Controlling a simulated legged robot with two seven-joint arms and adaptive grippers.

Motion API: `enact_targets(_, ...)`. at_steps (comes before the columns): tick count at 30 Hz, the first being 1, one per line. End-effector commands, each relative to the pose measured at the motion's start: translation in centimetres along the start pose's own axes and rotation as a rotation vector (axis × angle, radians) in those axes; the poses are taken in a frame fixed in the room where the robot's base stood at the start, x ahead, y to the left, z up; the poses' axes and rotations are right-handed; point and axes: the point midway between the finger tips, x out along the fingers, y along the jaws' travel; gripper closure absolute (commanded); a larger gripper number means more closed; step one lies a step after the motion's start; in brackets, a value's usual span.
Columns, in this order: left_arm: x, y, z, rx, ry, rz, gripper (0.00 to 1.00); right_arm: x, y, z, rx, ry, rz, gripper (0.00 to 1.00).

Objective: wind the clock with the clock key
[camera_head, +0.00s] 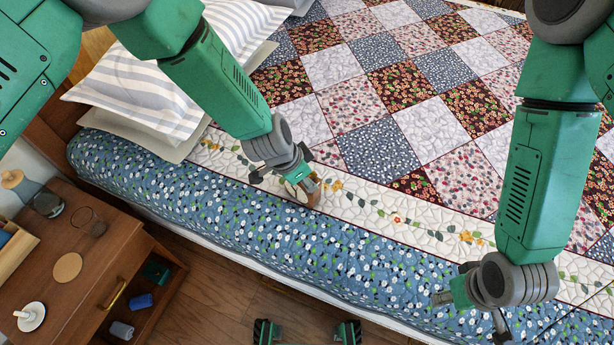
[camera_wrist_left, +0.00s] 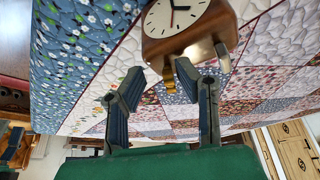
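A brown wooden clock (camera_head: 309,195) is at the bed's near side, just beyond my left gripper (camera_head: 284,170). In the left wrist view the clock (camera_wrist_left: 188,46) shows part of its white dial with dark hands at the top edge, and small brass-coloured parts at its lower side. My left gripper (camera_wrist_left: 158,78) has its fingers spread, with the clock beyond the tips; one finger is close to a brass part, and contact cannot be told. My right gripper (camera_head: 468,312) is open and empty over the bed's near edge. I cannot make out a clock key for certain.
The bed (camera_head: 385,150) has a patchwork quilt, with striped pillows (camera_head: 150,85) at left. A nightstand (camera_head: 62,300) stands at lower left with its drawer open on small items (camera_head: 141,301). Quilt between the grippers is clear. A wooden cabinet (camera_wrist_left: 293,148) shows in the left wrist view.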

Motion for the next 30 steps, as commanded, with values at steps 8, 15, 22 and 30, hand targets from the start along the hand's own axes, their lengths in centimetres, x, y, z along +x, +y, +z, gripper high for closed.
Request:
enact_targets(8, -1.3, -0.2, -0.2, 0.0, 0.003, -0.004, 0.72, -0.1, 0.0, 0.3, 0.0, 0.002, 0.0, 0.6)
enact_targets(15, -6.2, -0.2, -0.2, 0.0, 0.002, -0.004, 0.72, -0.1, 0.0, 0.3, 0.0, 0.003, 0.0, 0.6)
enact_targets(22, -10.3, -0.1, -0.2, 0.001, 0.001, -0.002, 0.72, -0.1, 0.0, 0.2, 0.0, 0.003, 0.0, 0.6)
enact_targets(30, -11.8, -0.1, -0.1, -0.001, -0.001, 0.0, 0.72, -0.1, 0.0, 0.2, 0.0, 0.003, 0.0, 0.6)
